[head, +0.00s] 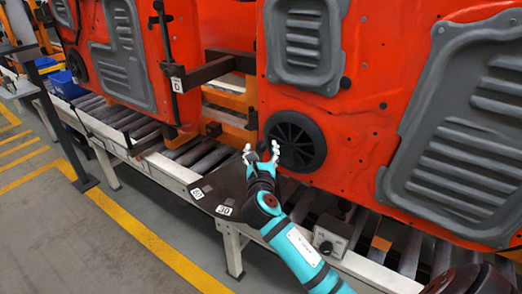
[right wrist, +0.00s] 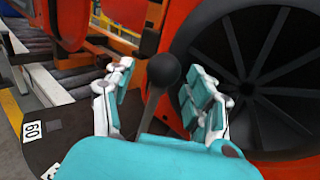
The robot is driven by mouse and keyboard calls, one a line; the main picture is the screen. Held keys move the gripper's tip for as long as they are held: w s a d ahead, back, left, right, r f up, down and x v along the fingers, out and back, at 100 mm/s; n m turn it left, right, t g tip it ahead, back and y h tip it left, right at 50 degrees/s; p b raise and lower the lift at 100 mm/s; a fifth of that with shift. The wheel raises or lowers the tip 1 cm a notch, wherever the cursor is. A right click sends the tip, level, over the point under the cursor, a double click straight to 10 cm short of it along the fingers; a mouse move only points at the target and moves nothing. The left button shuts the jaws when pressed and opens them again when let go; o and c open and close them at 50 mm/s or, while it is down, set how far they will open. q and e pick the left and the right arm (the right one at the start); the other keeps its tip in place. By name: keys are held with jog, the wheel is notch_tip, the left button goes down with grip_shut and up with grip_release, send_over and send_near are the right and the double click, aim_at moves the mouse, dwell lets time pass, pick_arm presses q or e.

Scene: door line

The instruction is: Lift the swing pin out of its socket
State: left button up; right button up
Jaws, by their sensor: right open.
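The swing pin (right wrist: 163,72) shows in the right wrist view as a dark rod with a round ball knob on top. It stands nearly upright between the two fingers of my right gripper (right wrist: 160,95). The fingers are open, with a gap on each side of the knob. The rod's lower end and its socket are hidden behind my gripper's palm. In the head view my right gripper (head: 262,152) is above a dark plate (head: 228,183), in front of the orange door; the pin is too small to make out clearly there. My left gripper is not in view.
An orange door panel (head: 365,120) with a round black speaker (head: 296,141) stands close to my right gripper. Another door (head: 130,90) hangs farther left. A roller conveyor (head: 188,172) runs below. A small control box (head: 331,238) sits on its front rail.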

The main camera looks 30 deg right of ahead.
jog(key=v, duration=1.1)
jog(key=shift+s, duration=0.15)
jog(key=shift+a, duration=0.15)
notch_tip(320, 180, down, 21)
jog(key=w+a+m+g+y, duration=0.1)
jog(key=a+m+g+y, duration=0.2)
jog(key=y, duration=0.1)
jog(key=s+a+f+m+g+y, duration=0.1)
jog(key=s+f+m+g, duration=0.15)
jog(key=f, duration=0.65)
jog(key=s+a+f+m+g+y, duration=0.1)
jog(key=s+f+m+y, duration=0.2)
jog(key=f, duration=0.6)
jog(key=s+a+f+m+g+y, duration=0.15)
jog(key=s+f+m+g, duration=0.25)
jog(key=s+f+m, duration=1)
jog(key=s+f+m+g, duration=0.1)
jog(key=s+f, duration=0.4)
jog(key=s, duration=0.7)
jog(key=s+f+m+g, duration=0.2)
jog(key=s+f, duration=0.3)
jog(key=s, duration=0.7)
jog(key=shift+s+a+f+m, duration=0.2)
jog(key=shift+a+f+m, duration=0.2)
jog(key=shift+m, duration=0.25)
